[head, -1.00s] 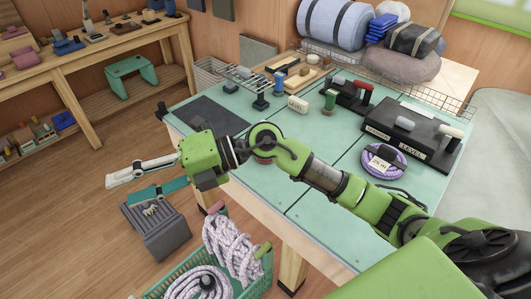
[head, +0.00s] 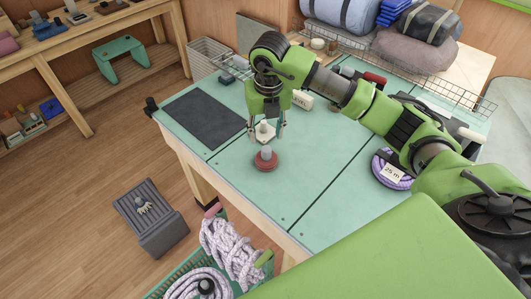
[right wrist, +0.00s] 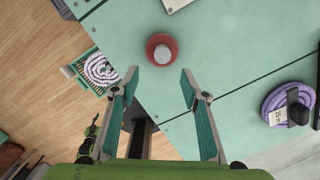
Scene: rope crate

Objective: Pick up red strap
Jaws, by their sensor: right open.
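The red strap (head: 265,160) appears as a small round red thing with a grey knob on top, lying flat on the pale green table (head: 315,170). In the right wrist view the red strap (right wrist: 161,49) lies just beyond the fingertips, roughly centred between them. My right gripper (head: 267,136) points down over the table, open and empty, above and slightly behind the red strap in the head view. In the right wrist view its fingers (right wrist: 158,75) are wide apart and do not touch the strap. My left gripper is not in view.
A purple coil (head: 381,168) with a "25 m" tag lies to the right. A white piece (head: 265,131) shows behind the fingers. A dark mat (head: 203,119) lies left. A green crate (head: 188,264) of pale rope stands below the front edge. Table around the strap is clear.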

